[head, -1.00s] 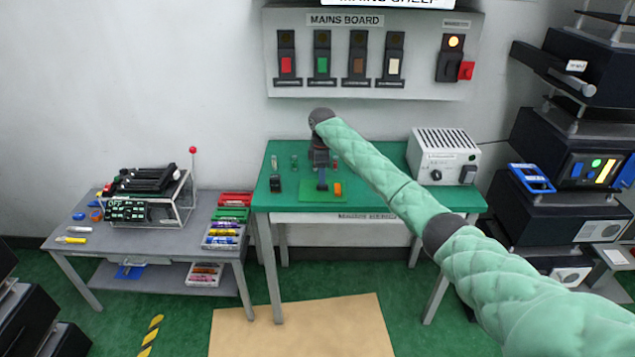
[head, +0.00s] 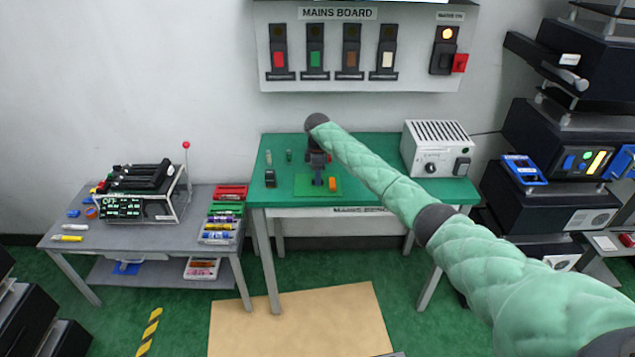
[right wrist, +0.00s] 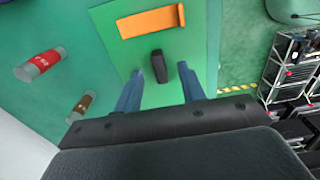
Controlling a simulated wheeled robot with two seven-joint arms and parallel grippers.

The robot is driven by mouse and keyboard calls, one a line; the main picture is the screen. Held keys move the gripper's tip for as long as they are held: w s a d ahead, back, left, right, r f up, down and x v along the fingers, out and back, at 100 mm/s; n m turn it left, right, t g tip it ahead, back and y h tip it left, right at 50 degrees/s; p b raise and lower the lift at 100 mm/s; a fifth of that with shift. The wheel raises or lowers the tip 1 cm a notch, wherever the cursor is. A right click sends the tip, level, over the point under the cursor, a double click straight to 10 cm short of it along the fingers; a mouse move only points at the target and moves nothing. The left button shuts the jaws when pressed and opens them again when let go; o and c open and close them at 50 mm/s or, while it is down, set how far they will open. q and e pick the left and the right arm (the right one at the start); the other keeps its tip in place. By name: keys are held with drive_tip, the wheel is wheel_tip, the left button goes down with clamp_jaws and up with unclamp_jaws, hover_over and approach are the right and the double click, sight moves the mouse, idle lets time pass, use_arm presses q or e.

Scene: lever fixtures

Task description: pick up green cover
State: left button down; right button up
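The green cover (head: 302,191) looks like a flat, lighter green square plate on the green table; it also shows in the right wrist view (right wrist: 112,28). An orange block (head: 332,184) lies on it and shows in the right wrist view (right wrist: 148,22). A small black upright piece (right wrist: 159,66), which looks like a handle, stands on the plate. My right gripper (right wrist: 160,74) is open above the plate, with one blue-grey finger on each side of the black piece and visible gaps. It also shows in the head view (head: 318,180). My left gripper is out of view.
A small black switch (head: 270,179) is left of the plate. A white box (head: 437,150) stands at the table's right. The mains board (head: 360,55) hangs behind.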

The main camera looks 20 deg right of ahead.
drive_tip(key=shift+a+f, duration=0.1)
drive_tip(key=shift+f, duration=0.9)
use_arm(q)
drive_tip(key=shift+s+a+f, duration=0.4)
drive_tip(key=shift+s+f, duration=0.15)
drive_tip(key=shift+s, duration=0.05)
use_arm(e)
drive_tip(key=shift+c, duration=0.4)
clamp_jaws()
drive_tip(key=shift+r, duration=0.15)
